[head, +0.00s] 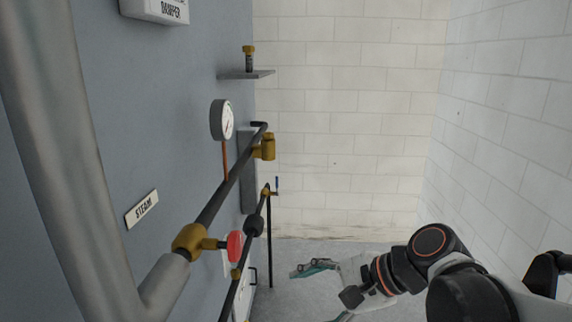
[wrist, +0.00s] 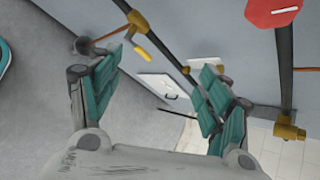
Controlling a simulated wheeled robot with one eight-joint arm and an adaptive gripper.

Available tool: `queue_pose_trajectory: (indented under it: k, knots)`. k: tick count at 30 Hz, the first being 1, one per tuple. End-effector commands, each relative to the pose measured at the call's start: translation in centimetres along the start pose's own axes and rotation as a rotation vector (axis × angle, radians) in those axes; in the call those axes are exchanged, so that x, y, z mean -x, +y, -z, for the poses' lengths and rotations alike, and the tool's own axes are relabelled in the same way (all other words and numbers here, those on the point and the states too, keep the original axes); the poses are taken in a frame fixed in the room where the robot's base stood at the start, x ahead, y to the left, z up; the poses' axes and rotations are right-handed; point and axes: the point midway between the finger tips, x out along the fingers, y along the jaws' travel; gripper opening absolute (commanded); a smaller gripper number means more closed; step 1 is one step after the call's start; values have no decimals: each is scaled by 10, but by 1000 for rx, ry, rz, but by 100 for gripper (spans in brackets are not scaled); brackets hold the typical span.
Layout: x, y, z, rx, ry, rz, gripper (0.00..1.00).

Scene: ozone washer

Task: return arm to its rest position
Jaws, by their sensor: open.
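My arm (head: 430,262), grey and black with orange rings, reaches in from the lower right of the head view, bent at its joints. My gripper (head: 315,295) is at the lower middle, over the grey floor and to the right of the pipes. In the wrist view my gripper (wrist: 161,63) shows two teal-padded fingers spread apart with nothing between them. The gripper is open and empty. In the head view its lower finger is partly cut off by the bottom edge.
Dark pipes (head: 211,208) with brass fittings run along the blue-grey wall at left. A red valve handle (head: 235,246) sticks out from them; a red knob (wrist: 272,12) shows in the wrist view. A gauge (head: 222,120) and shelf (head: 246,74) are higher. Floor right of the pipes is clear.

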Motion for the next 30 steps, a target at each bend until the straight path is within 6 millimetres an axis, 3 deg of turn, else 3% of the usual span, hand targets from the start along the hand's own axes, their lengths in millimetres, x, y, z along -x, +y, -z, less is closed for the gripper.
queue_pose_trajectory:
  k: [9, 15, 21, 30]
  knots:
    - [56, 69, 43, 707, 406, -235, 71]
    - [94, 94, 66, 1089, 567, -435, 71]
    - [112, 103, 75, 1267, 627, -548, 71]
    - [114, 103, 76, 1285, 633, -560, 71]
